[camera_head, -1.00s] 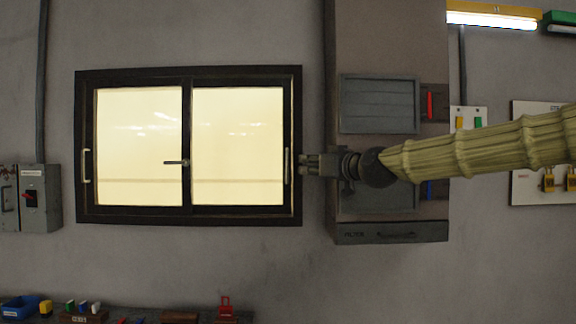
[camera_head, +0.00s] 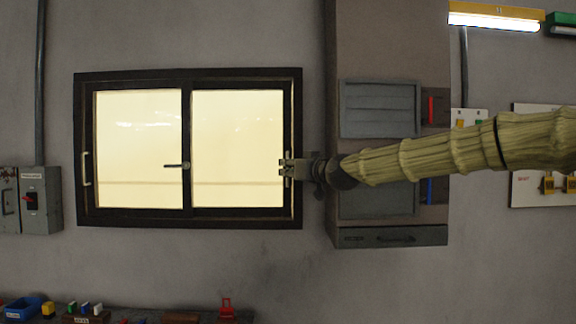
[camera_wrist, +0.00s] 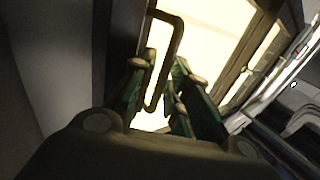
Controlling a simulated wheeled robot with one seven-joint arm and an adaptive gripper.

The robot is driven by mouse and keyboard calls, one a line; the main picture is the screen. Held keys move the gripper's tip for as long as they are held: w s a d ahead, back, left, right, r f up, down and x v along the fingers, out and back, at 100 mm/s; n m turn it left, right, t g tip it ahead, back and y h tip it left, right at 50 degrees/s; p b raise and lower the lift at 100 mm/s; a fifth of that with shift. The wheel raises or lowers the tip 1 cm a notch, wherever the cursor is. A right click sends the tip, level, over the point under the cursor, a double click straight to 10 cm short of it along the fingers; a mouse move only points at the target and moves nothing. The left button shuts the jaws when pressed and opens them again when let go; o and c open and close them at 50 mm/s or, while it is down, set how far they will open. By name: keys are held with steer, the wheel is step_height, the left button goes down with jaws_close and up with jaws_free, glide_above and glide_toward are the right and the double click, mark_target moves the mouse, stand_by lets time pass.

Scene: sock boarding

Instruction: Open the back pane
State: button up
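A dark-framed sliding window (camera_head: 238,73) on the wall has a left pane (camera_head: 138,130) and a right pane (camera_head: 238,130), both glowing pale yellow. I cannot tell for sure which lies behind. A small latch (camera_head: 177,165) sits at the middle stile. A pale handle (camera_head: 86,168) is on the far left stile. My gripper (camera_head: 284,167) is at the right stile, over the right handle (camera_head: 288,155). In the wrist view, that handle (camera_wrist: 169,62) runs between my two fingers (camera_wrist: 158,82), which stand apart. No firm grip on it shows.
A grey wall cabinet (camera_head: 380,108) stands out to the right of the window, behind my arm. An electrical box (camera_head: 40,200) is on the wall at left. A bench (camera_head: 130,316) with small bins and parts runs along the bottom. The wall below the window is clear.

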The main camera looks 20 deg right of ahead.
steer(key=shift+w+a, duration=0.1)
steer(key=shift+w, duration=0.15)
jaws_close()
